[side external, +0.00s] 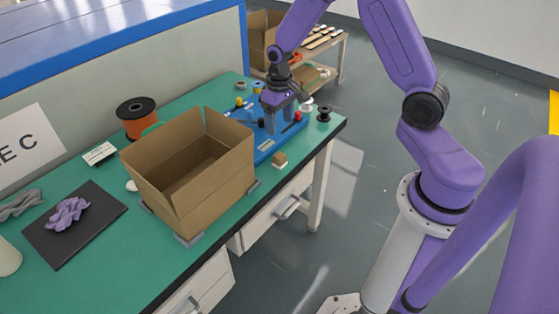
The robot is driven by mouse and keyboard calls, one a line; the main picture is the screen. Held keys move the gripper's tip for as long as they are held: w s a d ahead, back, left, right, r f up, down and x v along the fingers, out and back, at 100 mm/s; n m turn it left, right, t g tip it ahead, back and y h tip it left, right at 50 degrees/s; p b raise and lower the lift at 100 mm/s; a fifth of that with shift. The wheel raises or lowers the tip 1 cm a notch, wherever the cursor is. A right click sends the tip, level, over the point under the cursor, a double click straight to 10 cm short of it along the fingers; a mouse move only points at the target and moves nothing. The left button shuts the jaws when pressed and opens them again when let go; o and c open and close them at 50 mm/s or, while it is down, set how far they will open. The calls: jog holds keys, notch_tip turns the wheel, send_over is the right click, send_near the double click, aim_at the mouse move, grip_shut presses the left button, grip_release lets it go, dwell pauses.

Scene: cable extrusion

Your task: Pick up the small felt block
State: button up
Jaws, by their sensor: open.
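A small tan block (280,159), which looks like the felt block, lies on the green bench top near its front edge, right of the cardboard box. My gripper (279,127) points down over the blue tray, behind the block and apart from it. Its two grey fingers are spread, and I see nothing held between them. The fingers hide part of the tray and its small parts.
An open, empty-looking cardboard box (216,185) stands left of the block. The blue tray (264,157) holds several small parts. A black spool (324,114) stands at the right corner. An orange spool (137,117) and a dark mat (97,240) with purple gloves are further left.

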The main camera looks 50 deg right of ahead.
send_over(280, 156)
jog(key=f, duration=0.8)
jog(key=shift+w+d+f, duration=0.1)
jog(key=shift+w+f, duration=0.1)
jog(key=shift+f, duration=0.05)
jog(key=shift+s+f, duration=0.1)
jog(key=shift+f, duration=2.55)
jog(key=c, duration=1.1)
